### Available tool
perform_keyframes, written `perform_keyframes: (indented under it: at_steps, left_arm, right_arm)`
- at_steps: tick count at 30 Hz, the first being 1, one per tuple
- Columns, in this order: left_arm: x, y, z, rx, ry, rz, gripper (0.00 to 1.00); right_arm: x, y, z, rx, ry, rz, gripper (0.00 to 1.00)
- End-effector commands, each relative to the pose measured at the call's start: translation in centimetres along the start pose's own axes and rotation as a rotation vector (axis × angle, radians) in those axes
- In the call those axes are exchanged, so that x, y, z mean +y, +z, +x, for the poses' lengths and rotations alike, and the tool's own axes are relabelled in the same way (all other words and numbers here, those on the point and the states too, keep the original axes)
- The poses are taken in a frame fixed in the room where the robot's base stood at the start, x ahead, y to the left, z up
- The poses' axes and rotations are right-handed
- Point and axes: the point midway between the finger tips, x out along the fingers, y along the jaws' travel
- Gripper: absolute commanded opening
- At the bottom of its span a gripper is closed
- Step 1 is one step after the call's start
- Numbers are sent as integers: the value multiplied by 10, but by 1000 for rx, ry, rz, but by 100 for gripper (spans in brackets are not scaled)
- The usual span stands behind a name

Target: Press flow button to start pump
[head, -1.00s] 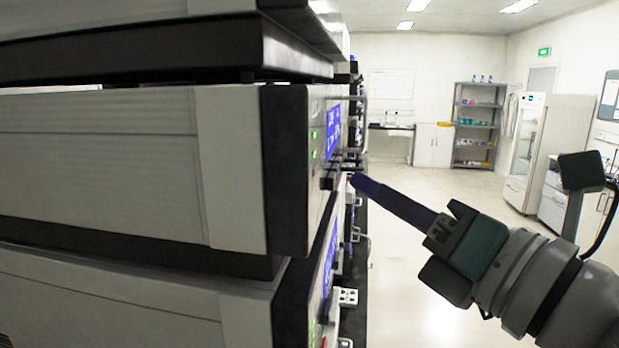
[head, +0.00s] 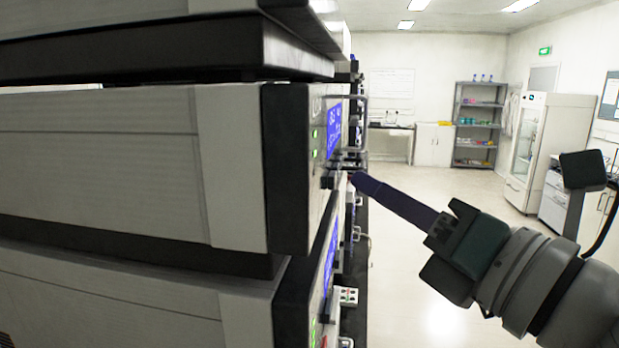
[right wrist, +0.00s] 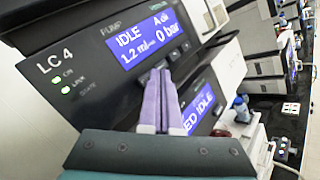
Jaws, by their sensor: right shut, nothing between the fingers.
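The pump module (head: 287,165) is a beige and black box in the stack on the left in the head view. In the right wrist view its front panel (right wrist: 85,55) is marked LC 4 and PUMP. Its blue display (right wrist: 147,38) reads IDLE, about 1.2 ml and 0 bar. Small dark buttons (right wrist: 145,78) sit under the display, partly hidden by my fingers. My right gripper (head: 356,179) is shut and empty, its purple fingertips (right wrist: 159,73) at or just in front of these buttons. I cannot tell whether they touch. My left gripper is not in view.
Another module (head: 150,300) with a blue display lies below, and one (head: 150,45) above. In the right wrist view a blue-capped bottle (right wrist: 242,108) stands beyond the fingers. The floor (head: 440,220) to the right is open, with a shelf (head: 477,125) at the back.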

Motion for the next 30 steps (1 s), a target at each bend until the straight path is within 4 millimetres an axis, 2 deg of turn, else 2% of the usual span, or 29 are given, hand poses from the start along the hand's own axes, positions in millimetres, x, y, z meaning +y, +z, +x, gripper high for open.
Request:
perform_keyframes:
  at_steps: [30]
  left_arm:
    - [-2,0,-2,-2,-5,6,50]
  right_arm:
    - [5,-4,6,-1,1,0,0]
